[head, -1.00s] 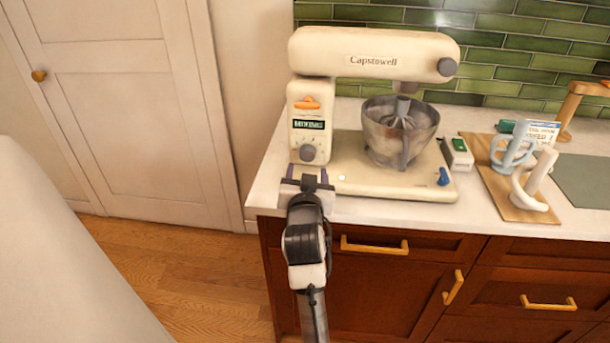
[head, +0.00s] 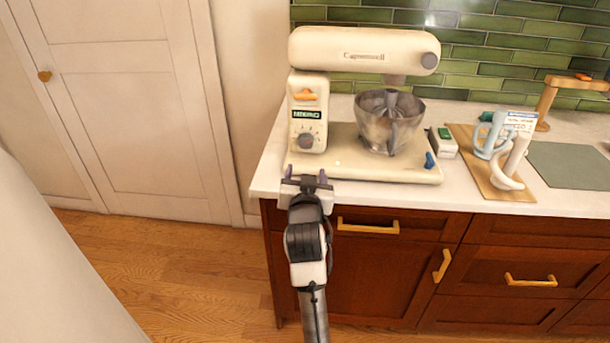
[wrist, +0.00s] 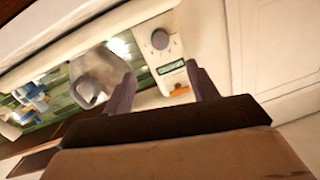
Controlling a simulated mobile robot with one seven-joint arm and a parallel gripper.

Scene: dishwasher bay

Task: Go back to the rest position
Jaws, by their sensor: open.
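My gripper (head: 307,180) is at the front left edge of the counter in the head view, in front of the stand mixer's base. Its two fingers are apart with nothing between them. The cream stand mixer (head: 365,50) stands on the counter with a metal bowl (head: 388,125) under its head. Its control dial (head: 306,141) and small display face me. In the wrist view my gripper's fingers (wrist: 160,88) frame the mixer's column, with the dial (wrist: 160,40) and orange lever (wrist: 180,88) apart from them.
A small white box (head: 443,145) with a green top is beside the mixer. Drawers with brass handles (head: 368,227) are below the counter. Wood floor (head: 180,270) is clear on the left.

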